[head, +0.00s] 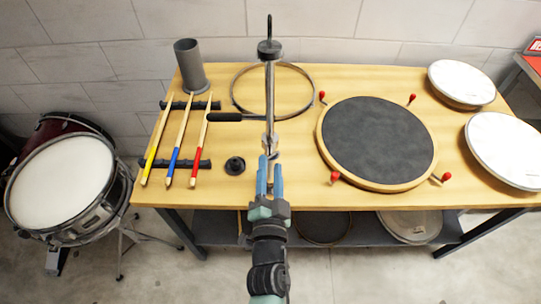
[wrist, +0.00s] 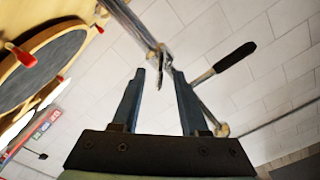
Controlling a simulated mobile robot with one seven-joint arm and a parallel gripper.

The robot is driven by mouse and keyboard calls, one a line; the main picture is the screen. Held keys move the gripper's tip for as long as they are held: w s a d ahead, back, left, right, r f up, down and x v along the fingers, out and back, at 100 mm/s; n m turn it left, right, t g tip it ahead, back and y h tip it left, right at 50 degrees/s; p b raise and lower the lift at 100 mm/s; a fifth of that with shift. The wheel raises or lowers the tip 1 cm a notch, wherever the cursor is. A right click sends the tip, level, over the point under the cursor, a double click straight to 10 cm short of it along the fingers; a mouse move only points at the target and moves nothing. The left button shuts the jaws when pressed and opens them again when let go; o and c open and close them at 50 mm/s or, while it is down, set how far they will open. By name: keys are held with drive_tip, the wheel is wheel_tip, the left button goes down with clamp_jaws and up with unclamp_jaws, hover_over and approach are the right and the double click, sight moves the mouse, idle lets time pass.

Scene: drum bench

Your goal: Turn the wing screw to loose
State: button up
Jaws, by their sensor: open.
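The wing screw (wrist: 160,57) is a small metal piece on the chrome stand post (head: 269,90). In the wrist view it shows just beyond and between my fingertips. In the head view the wing screw (head: 270,141) is small, right above my fingertips, and its detail is hard to make out. My gripper (head: 270,161) is open, with two blue fingers pointing at the post. The gripper also shows in the wrist view (wrist: 160,75), with nothing between the fingers' lower parts. I cannot tell whether a fingertip touches the screw.
A black-handled rod (head: 226,117) sticks out left from the post. A black practice pad (head: 376,143) with red-tipped screws lies right on the wooden bench (head: 295,185). Drumsticks (head: 180,140) lie on a rack at left, near a grey cup (head: 190,66). A hoop (head: 235,88) lies behind the post.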

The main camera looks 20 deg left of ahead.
sight(270, 162)
drive_tip(key=shift+x, duration=1.6)
clamp_jaws()
